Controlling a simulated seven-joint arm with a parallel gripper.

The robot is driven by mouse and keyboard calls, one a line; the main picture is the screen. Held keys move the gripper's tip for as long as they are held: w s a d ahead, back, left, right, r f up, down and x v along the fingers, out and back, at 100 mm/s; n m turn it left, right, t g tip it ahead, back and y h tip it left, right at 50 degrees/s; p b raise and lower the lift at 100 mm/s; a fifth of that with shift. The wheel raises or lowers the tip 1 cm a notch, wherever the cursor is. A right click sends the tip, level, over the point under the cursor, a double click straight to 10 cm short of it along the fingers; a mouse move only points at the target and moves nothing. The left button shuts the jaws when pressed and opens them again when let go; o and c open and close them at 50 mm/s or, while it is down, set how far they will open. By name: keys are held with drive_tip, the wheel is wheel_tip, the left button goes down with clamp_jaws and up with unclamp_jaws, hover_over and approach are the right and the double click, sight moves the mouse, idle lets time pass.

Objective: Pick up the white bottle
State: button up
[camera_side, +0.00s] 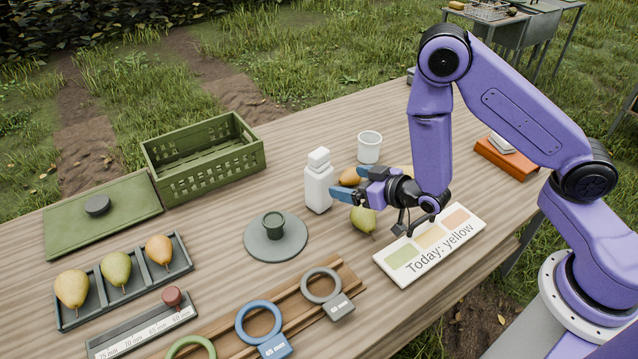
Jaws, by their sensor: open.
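The white bottle (319,183) stands upright on the wooden table, near the middle of the view. It has a white cap and a plain body. My gripper (347,184) is just to the right of the bottle, with its blue fingers pointing left toward it. The fingers are open. One fingertip overlaps the bottle's right edge in the picture; I cannot tell whether it touches. Nothing shows between the fingers that I can make out.
A pear (363,219) lies below my gripper and an orange-yellow pear (350,177) behind it. A white cup (369,147) stands behind. A grey disc (262,243) with a green cup, a green crate (213,183) and a sign (405,271) surround the area.

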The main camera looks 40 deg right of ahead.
sight(328, 177)
drive_tip(key=x, duration=0.5)
drive_tip(key=shift+w, duration=0.1)
drive_tip(key=w, duration=0.1)
drive_tip(key=w+a, duration=0.1)
drive_tip(key=w+f, duration=0.1)
drive_tip(key=shift+w+a, duration=0.3)
drive_tip(key=shift+w+a+f, duration=0.15)
drive_tip(key=shift+w+f, duration=0.1)
drive_tip(key=shift+w, duration=0.4)
drive_tip(key=shift+r, duration=0.1)
drive_tip(key=c, duration=1.4)
drive_tip(key=shift+c, duration=0.2)
drive_tip(key=shift+r, duration=0.1)
